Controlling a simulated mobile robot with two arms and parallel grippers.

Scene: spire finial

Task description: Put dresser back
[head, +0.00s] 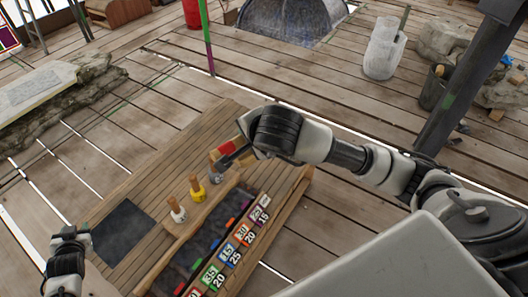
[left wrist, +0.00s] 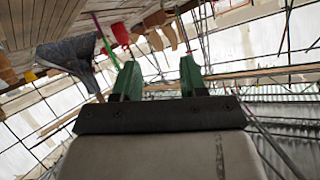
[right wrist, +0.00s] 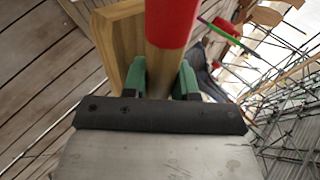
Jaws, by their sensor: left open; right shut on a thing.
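A wooden tool with a red section (right wrist: 170,22), which looks like the dresser, is between the green fingers of my right gripper (right wrist: 160,82). The gripper is shut on its wooden part. In the head view my right gripper (head: 228,160) is over the far end of the bench's row of tools, and red shows beside it (head: 227,148). The tool's far end is hidden. My left gripper (head: 82,232) is open and empty at the bench's left side. Its parted fingers show in the left wrist view (left wrist: 158,80).
The wooden bench (head: 145,190) carries a dark square plate (head: 122,232), white (head: 178,213), yellow (head: 197,192) and grey (head: 214,175) wooden-handled tools, and a tray with numbered coloured tags (head: 226,256). A dark post (head: 465,90) stands at right.

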